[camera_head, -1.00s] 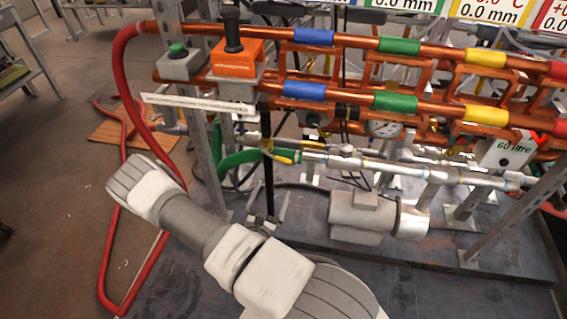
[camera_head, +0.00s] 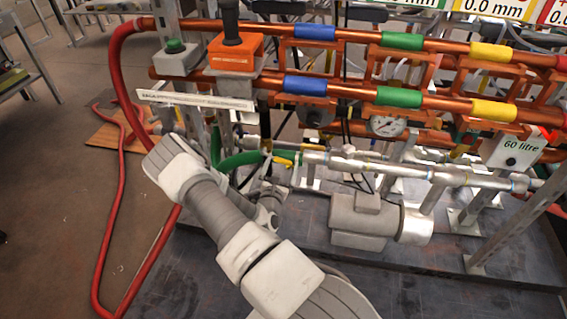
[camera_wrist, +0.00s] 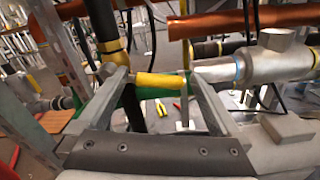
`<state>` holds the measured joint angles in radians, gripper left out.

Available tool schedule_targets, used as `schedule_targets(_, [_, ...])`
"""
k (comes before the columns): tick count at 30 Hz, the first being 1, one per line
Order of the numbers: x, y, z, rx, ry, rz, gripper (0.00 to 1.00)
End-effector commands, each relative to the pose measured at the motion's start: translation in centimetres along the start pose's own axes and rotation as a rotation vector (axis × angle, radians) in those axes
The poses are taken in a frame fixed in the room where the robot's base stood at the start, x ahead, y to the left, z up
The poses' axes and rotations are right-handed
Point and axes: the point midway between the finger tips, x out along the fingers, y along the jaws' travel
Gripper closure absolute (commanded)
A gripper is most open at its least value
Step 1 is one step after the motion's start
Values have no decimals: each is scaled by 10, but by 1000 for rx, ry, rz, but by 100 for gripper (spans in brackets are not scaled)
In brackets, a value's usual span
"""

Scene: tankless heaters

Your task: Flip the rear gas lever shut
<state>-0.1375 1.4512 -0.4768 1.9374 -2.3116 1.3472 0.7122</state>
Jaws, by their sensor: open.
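A yellow lever (camera_wrist: 158,80) lies roughly crosswise in the wrist view, beside a dark upright pipe with a yellow band (camera_wrist: 112,45). In the head view a yellow lever (camera_head: 283,161) shows by the green hose (camera_head: 240,159). My gripper (camera_wrist: 157,76) is open. Its two fingers frame the lever in the wrist view, one near each end of it. I cannot tell whether they touch it. In the head view my arm covers part of the area left of the lever, and the fingertips are hard to make out.
Copper pipes with coloured bands (camera_head: 400,98) run above the lever. A silver pipe (camera_head: 400,170) runs to its right, above a grey pump (camera_head: 362,218). A metal upright (camera_wrist: 60,50) stands close left of my gripper. A red hose (camera_head: 104,240) lies at left.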

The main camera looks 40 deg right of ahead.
Motion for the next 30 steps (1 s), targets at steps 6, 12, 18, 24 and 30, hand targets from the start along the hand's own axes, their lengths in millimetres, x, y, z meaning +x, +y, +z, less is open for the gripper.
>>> schedule_targets(6, [23,0,-1,2,0,0,0])
schedule_targets(12, [26,0,0,1,0,1,0])
schedule_targets(18, [26,0,0,1,0,0,11])
schedule_targets(24, [26,0,0,1,0,0,47])
schedule_targets(30, [26,0,0,1,1,0,83])
